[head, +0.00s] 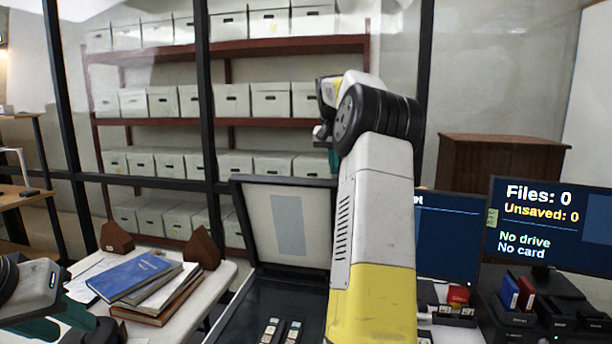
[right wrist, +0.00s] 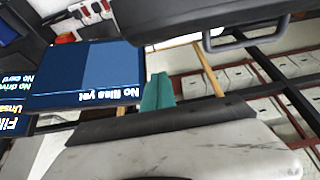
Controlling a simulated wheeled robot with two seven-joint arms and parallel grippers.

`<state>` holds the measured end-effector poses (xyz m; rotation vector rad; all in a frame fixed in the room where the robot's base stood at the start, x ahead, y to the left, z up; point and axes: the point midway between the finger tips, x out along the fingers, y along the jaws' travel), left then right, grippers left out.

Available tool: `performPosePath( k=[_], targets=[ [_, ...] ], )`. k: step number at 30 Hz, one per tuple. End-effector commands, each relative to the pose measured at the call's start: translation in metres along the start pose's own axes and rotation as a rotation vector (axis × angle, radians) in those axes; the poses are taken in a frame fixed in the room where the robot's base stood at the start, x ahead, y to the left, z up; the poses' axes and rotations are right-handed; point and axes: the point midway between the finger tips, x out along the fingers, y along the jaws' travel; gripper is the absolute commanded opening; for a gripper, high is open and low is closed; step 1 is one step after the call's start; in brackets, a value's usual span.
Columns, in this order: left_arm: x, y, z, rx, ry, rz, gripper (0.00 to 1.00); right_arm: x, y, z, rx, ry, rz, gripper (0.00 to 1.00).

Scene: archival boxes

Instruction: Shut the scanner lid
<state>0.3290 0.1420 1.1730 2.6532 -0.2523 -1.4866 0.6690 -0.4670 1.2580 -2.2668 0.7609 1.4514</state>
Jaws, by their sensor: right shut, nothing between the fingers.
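The scanner lid (head: 259,212) stands raised, its pale inner face with a grey panel turned toward me in the head view. The dark scanner bed (head: 255,302) lies below it with small items on it. My right arm crosses the lid's right side and hides part of it. My right gripper (head: 332,160) is shut and empty, above the lid's upper right. In the right wrist view its teal fingertips (right wrist: 158,90) are together, below a dark edge with a handle (right wrist: 250,38), probably the lid. My left gripper (head: 65,320) is at the lower left, its teal fingers apparently apart, away from the scanner.
A pile of books (head: 140,283) lies on a white table left of the scanner, with brown bookends (head: 203,248) behind. A monitor (head: 545,222) and card readers stand at the right. Shelves of archival boxes (head: 271,100) fill the back beyond dark framing.

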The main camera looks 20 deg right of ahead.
Motion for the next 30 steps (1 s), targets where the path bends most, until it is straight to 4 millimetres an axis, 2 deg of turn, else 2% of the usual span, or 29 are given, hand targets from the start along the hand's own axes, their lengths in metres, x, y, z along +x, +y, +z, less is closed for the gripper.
performPosePath(
  k=[3,10,30],
  targets=[
    [0.0,0.0,0.0,0.0,-0.001,0.0,0.34,-0.002,0.001,0.016,-0.001,0.001,0.0,0.0],
    [0.0,0.0,0.0,0.0,0.0,0.0,0.34,0.004,0.0,0.034,-0.001,0.001,0.0,0.0],
    [0.0,0.0,0.0,0.0,0.0,0.0,0.34,0.007,0.0,0.039,-0.001,0.002,-0.001,0.0]
  ],
)
